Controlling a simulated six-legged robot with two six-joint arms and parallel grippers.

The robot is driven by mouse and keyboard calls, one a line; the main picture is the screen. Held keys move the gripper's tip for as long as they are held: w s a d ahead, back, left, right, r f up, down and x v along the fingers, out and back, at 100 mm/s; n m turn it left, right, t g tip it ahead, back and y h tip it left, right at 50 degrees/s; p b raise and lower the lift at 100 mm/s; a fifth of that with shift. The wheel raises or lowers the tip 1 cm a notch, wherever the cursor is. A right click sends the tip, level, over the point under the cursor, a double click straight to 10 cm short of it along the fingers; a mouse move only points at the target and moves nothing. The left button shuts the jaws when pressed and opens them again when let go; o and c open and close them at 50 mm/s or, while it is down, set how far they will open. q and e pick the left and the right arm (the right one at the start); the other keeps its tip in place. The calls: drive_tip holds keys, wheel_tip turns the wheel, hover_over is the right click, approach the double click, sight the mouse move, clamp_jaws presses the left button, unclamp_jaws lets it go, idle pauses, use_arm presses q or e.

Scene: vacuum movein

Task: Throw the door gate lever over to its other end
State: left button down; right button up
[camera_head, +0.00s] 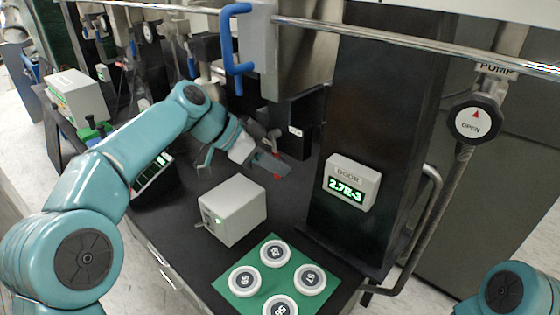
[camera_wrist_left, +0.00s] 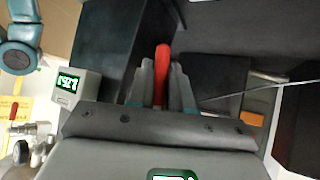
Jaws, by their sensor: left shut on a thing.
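The lever with the red handle (camera_wrist_left: 161,58) stands between the two grey fingers of my left gripper (camera_wrist_left: 161,85) in the left wrist view. The fingers are shut on it, and its red end sticks out past them. In the head view my left gripper (camera_head: 272,162) is over the dark bench beside the black column, and only a small bit of red (camera_head: 277,177) shows at it. The lever's base and pivot are hidden. My right gripper is out of view; only part of my right arm shows at the lower right.
A white box (camera_head: 233,211) stands just in front of the gripper. A green mat (camera_head: 257,265) with several round white pucks lies nearer. A display (camera_head: 351,183) reading 2.7E-3 is on the black column (camera_head: 365,120).

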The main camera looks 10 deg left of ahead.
use_arm(q)
drive_tip(key=shift+w+a+m+t+y, duration=0.4)
drive_tip(key=shift+a+t+y, duration=0.15)
drive_tip(key=shift+y, duration=0.45)
drive_tip(key=shift+a+r, duration=0.1)
drive_tip(key=c, duration=1.1)
unclamp_jaws()
drive_tip(key=p+v, duration=0.3)
drive_tip(key=v, duration=1.3)
drive_tip(key=shift+r+p, duration=0.1)
drive_tip(key=shift+p, duration=0.3)
